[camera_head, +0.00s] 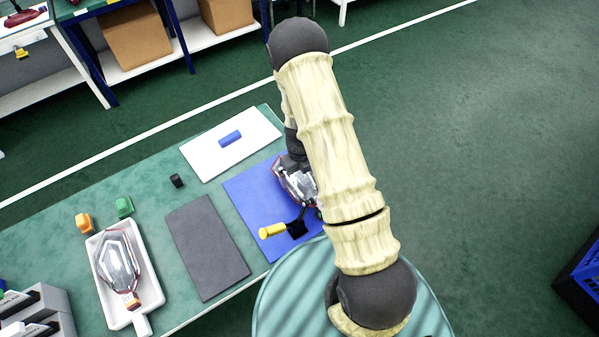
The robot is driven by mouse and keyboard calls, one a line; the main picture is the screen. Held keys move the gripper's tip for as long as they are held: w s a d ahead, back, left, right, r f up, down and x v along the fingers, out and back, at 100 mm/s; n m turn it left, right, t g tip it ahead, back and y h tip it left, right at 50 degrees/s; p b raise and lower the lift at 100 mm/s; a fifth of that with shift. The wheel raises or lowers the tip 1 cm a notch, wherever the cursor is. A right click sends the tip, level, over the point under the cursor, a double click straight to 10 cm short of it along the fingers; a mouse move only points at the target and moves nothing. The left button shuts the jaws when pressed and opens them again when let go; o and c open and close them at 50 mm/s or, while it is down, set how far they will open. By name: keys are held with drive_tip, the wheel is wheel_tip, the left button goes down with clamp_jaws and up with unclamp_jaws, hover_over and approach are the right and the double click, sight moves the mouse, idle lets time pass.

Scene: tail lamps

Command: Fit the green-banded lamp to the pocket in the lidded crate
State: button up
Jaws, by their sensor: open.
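A clear lamp with a red rim (294,182) lies on the blue mat (245,195), partly covered by my arm; its band colour is hidden. My gripper (305,196) is at this lamp, open, with its fingers mostly hidden by my forearm, so I cannot tell whether it touches the lamp. A second clear lamp (118,262) lies on a white handled tray (143,318) at the left; its end shows an orange-red band. No green band shows on either lamp. A lidded crate and its pocket cannot be made out.
A yellow-handled tool with a black head (272,230) lies on the blue mat. A grey rack (55,305) stands lower left.

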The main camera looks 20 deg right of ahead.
drive_tip(key=shift+f, duration=0.3)
drive_tip(key=c, duration=0.8)
drive_tip(key=shift+r+p, duration=0.45)
drive_tip(key=shift+r, duration=0.1)
drive_tip(key=shift+r+p, duration=0.9)
drive_tip(key=shift+r, duration=0.15)
drive_tip(key=shift+r+p, duration=0.7)
drive_tip(key=shift+r, duration=0.05)
